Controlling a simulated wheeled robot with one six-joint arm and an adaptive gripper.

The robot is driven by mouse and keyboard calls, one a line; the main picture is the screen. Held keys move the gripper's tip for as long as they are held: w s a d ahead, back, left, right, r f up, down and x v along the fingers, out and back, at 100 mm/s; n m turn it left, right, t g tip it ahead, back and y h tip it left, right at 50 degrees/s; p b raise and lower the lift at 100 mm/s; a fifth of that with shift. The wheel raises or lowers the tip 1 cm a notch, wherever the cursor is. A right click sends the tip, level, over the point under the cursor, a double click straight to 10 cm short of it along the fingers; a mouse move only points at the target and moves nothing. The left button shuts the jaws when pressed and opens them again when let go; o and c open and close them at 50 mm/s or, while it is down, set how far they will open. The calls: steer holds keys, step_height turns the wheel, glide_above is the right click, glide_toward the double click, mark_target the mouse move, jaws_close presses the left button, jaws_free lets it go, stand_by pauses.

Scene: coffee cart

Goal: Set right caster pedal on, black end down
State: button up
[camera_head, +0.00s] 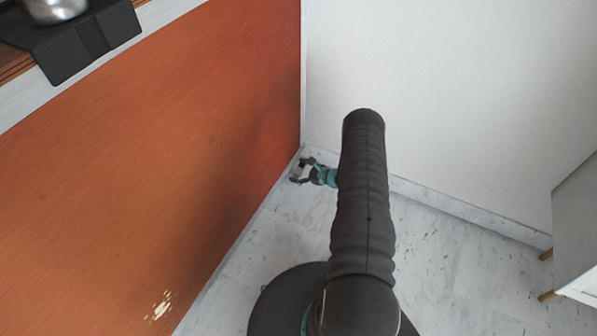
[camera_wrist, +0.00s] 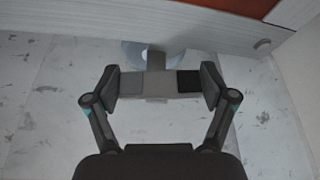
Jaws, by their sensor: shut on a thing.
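In the wrist view the caster pedal (camera_wrist: 156,84) is a short grey bar with a black end at the right and a grey end at the left. My gripper (camera_wrist: 160,82) has one finger against each end of it. Behind the pedal is a grey stem and a pale, rounded caster wheel (camera_wrist: 133,50), partly hidden. In the head view my gripper (camera_head: 301,172) is low by the floor, close to the foot of the orange cart panel (camera_head: 150,150). The pedal is too small there to judge its tilt.
The cart's pale bottom edge (camera_wrist: 225,38) runs above the caster in the wrist view. A white wall (camera_head: 450,90) with a skirting stands behind my gripper. A grey cabinet (camera_head: 577,235) on wooden legs is at the right. The marble floor (camera_head: 450,265) between is clear.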

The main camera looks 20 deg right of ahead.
steer(key=shift+f+b, duration=0.15)
steer(key=shift+b, duration=0.15)
steer(key=m+g+y+b, duration=0.1)
steer(key=b, duration=0.2)
steer(key=shift+f+m, duration=0.15)
steer(key=shift+m, duration=0.25)
steer(key=m+y+b, duration=0.1)
steer(key=b, duration=0.2)
steer(key=shift+m+g, duration=0.4)
steer(key=shift+r, duration=0.2)
steer(key=o, duration=1)
steer(key=shift+d, duration=0.1)
steer(key=shift+s+d+r, duration=0.1)
steer(key=shift+r, duration=0.05)
steer(key=v, duration=1.1)
steer(key=shift+s+d, duration=0.25)
